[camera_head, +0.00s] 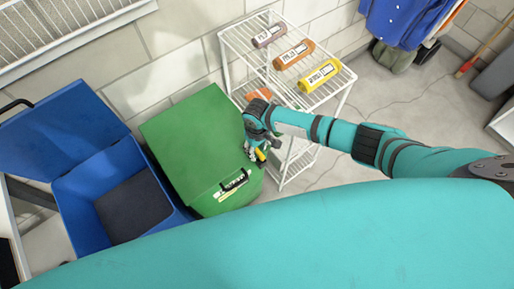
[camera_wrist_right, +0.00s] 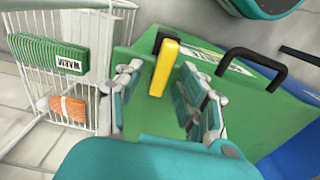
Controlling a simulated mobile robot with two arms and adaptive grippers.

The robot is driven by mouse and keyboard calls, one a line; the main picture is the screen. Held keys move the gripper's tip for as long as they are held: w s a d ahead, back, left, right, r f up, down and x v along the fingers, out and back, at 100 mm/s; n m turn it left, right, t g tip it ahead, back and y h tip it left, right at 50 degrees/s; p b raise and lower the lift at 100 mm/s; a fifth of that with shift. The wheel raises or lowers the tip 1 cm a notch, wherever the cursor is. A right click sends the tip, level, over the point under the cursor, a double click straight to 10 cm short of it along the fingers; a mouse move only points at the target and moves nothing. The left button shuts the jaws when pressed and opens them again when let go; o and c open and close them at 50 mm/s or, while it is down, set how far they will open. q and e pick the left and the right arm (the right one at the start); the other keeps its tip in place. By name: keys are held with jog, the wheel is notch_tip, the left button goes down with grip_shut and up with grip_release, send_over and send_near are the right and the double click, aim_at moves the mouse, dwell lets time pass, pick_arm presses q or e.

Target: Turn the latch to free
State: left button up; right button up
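The latch (camera_wrist_right: 164,68) is a yellow bar with a black part behind it, mounted on the green box (camera_wrist_right: 235,100). In the head view, the latch (camera_head: 261,155) shows as a small yellow piece at the right side of the closed green box (camera_head: 190,140). My right gripper (camera_head: 257,154) is beside it there. In the wrist view, my right gripper (camera_wrist_right: 159,86) is open, with one finger on each side of the yellow bar. Gaps show between bar and fingers, and I see no clear contact. My left gripper is not in view.
A black handle (camera_head: 234,182) sits on the green box's front. An open blue bin (camera_head: 83,223) stands to the left. Clear floor (camera_head: 385,95) lies right of the rack.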

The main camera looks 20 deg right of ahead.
grip_shut()
jog(key=shift+a, duration=0.1)
dwell(0.4)
jog(key=n, duration=0.1)
jog(key=n+p, duration=0.1)
jog(key=n, duration=0.1)
jog(key=shift+s+a, duration=0.2)
jog(key=shift+a, duration=0.05)
jog(key=n, duration=0.3)
jog(key=shift+s+a+n+p, duration=0.3)
jog(key=shift+p, duration=0.1)
jog(key=n, duration=0.3)
jog(key=s+n, duration=0.1)
jog(key=n, duration=0.3)
jog(key=s+n+p, duration=0.1)
jog(key=n, duration=0.3)
jog(key=shift+s+a, duration=0.15)
jog(key=shift+s, duration=0.05)
jog(key=shift+n, duration=0.3)
